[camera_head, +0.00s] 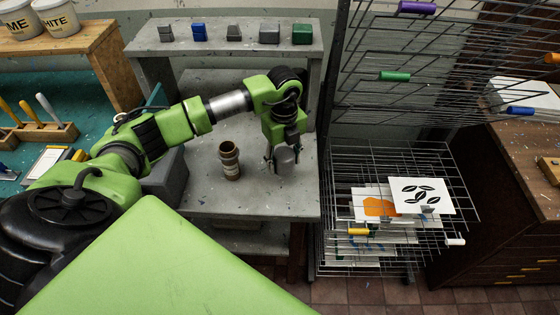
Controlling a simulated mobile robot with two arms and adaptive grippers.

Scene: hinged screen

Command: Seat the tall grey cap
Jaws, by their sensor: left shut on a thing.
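My left gripper (284,158) points down over the grey bench and is shut on a grey, rounded piece (287,156) that looks like the tall grey cap. The fingers hide part of it. I cannot tell whether its lower end touches the bench. A brown, ringed jar-like piece (229,160) stands upright on the bench to the left of the gripper, apart from it. My right gripper is not in view.
A raised shelf (140,44) behind holds several small blocks, including a blue one (199,32) and a green one (302,34). A wire drying rack (335,165) with printed sheets stands right of the bench. The bench front is clear.

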